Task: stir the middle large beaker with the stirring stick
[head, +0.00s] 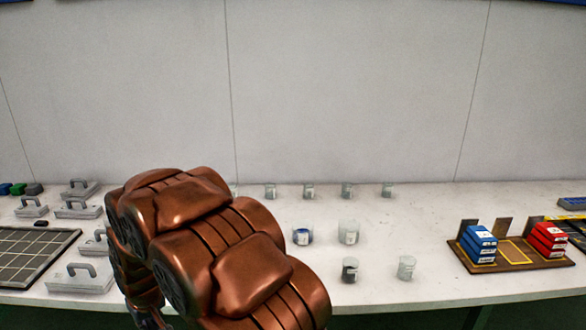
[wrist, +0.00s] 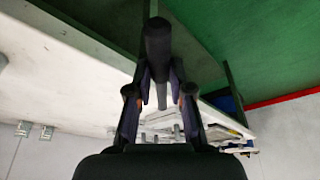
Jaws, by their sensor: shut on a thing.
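My gripper (wrist: 161,75) shows in the wrist view, shut on a dark stick-like thing, which I take as the stirring stick (wrist: 158,38). Its thick dark end faces the camera, and a thin grey part shows between the fingers. In the head view my arm hides the gripper and stick. My arm may hide more, so I cannot tell which is the middle large one.
A row of small beakers (head: 308,191) stands behind. At right, a brown board (head: 513,263) carries blue boxes (head: 478,244) and red boxes (head: 548,240). At left are handled metal blocks (head: 80,279) and a dark gridded tray (head: 35,252). The table (head: 436,215) is clear between beakers and board.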

